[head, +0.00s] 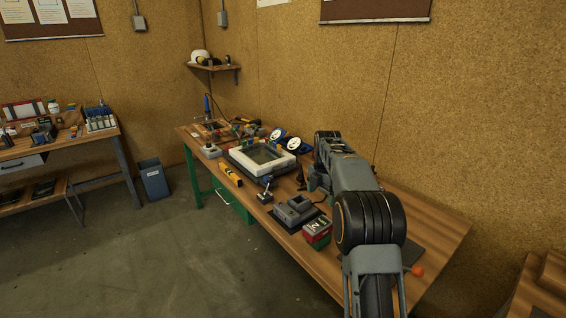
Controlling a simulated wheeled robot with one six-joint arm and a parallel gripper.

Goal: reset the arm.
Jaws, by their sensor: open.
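My arm rises at the lower right and reaches over the workbench (430,235) toward its back. My gripper (302,181) is small and dark at the far end, mostly hidden by my own arm links. It appears open, with nothing seen in it. A white-edged glass frame (262,157) lies on a dark fixture on the bench, to the left of my gripper and apart from it.
Two white round discs (294,144) stand behind the frame. A bin (154,180) stands left; the floor (150,260) in front is clear.

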